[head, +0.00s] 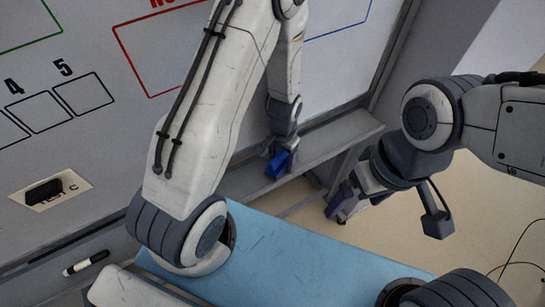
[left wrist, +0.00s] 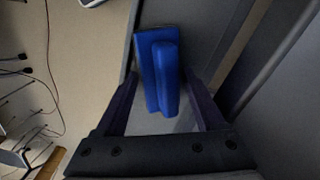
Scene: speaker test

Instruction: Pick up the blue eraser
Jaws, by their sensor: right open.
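The blue eraser (head: 278,164) shows below my left gripper (head: 274,153) in the head view, in front of the grey tray under the whiteboard. I cannot tell whether the eraser touches the tray. My right gripper (head: 342,202) is open and empty, to the right of the eraser and apart from it.
The grey tray (head: 335,137) runs along the whiteboard (head: 195,45). A black object (head: 44,191) sits on a label at the left. A marker (head: 86,263) lies at the lower left. A blue surface (head: 300,255) is in front. Open floor (head: 480,205) lies to the right.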

